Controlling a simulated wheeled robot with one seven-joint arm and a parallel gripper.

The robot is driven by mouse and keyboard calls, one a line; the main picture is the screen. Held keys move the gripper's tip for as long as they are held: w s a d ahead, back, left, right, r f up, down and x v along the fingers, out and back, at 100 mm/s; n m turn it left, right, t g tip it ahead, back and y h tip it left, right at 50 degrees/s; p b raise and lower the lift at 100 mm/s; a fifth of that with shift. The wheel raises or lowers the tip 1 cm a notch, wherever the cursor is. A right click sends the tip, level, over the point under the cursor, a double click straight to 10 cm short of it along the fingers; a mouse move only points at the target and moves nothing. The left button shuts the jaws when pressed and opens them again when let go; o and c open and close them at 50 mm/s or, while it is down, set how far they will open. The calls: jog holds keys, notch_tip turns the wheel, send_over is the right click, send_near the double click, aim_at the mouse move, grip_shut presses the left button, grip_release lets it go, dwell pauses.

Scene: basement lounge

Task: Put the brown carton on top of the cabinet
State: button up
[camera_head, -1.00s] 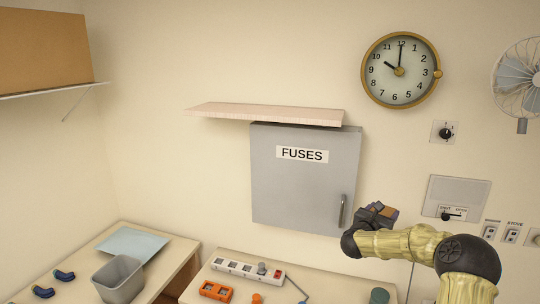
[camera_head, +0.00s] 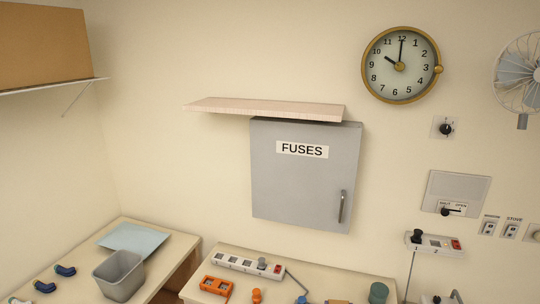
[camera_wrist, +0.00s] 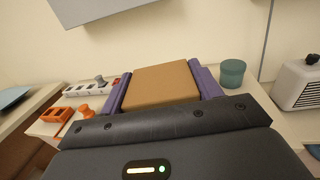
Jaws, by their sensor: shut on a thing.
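My gripper (camera_wrist: 163,76) has purple fingers on either side of a brown carton (camera_wrist: 162,88) and is shut on it, in the wrist view. In the head view only a brown patch shows at the bottom edge, perhaps the carton; my arm is out of that view. The grey cabinet marked FUSES (camera_head: 295,195) hangs on the wall with its door shut. The cabinet's lower part (camera_wrist: 100,8) shows at the top of the wrist view, beyond the carton.
A table below the cabinet holds a power strip (camera_head: 247,264), an orange block (camera_head: 216,286) and a teal pot (camera_wrist: 232,72). A white heater-like box (camera_wrist: 298,86) stands right. A larger brown box (camera_head: 42,48) sits on the left shelf. A grey bin (camera_head: 118,275) stands left.

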jog(key=s+a+n+y, duration=0.2)
jog(key=s+a+y, duration=0.1)
jog(key=s+a, duration=0.4)
notch_tip(320, 180, down, 9)
jog(key=b, duration=0.8)
jog(key=shift+s+r+b, duration=0.2)
jog(key=shift+s+b, duration=0.05)
jog(key=shift+b, duration=0.15)
